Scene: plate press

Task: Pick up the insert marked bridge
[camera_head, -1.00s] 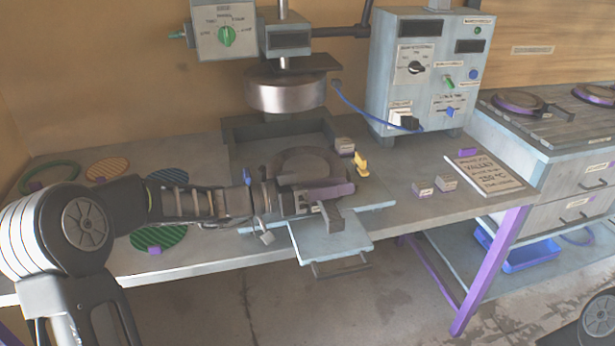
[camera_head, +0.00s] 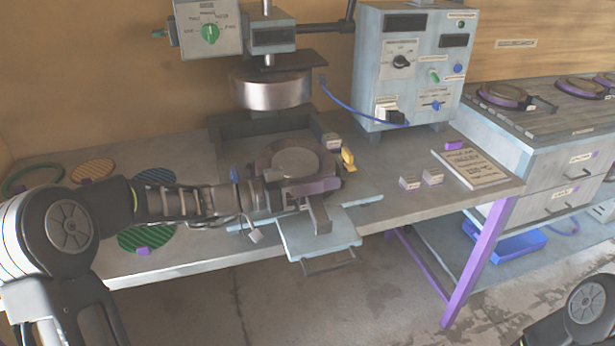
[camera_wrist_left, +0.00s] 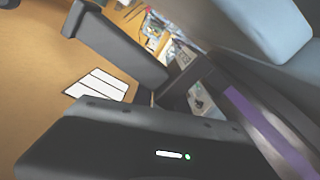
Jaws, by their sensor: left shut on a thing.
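My left gripper (camera_head: 316,200) is at the front of the press, over the sliding tray (camera_head: 315,240). It is shut on a purple-edged part (camera_head: 318,186) beside the round grey mould (camera_head: 285,152); its fingers hide much of that part. A purple strip (camera_wrist_left: 262,130) also shows close up in the left wrist view. Two small labelled blocks (camera_head: 410,183) (camera_head: 432,177) stand on the table right of the press. Another labelled block (camera_head: 332,142) stands at the press's back right. Their markings are too small to read, so I cannot tell which is bridge. My right gripper is out of view.
The press head (camera_head: 270,90) hangs above the mould. A yellow piece (camera_head: 348,158) stands right of it. The control box (camera_head: 405,65) is behind, a sign plate (camera_head: 472,168) at the right. Coloured discs (camera_head: 93,170) lie at the left. The table's front right is bare.

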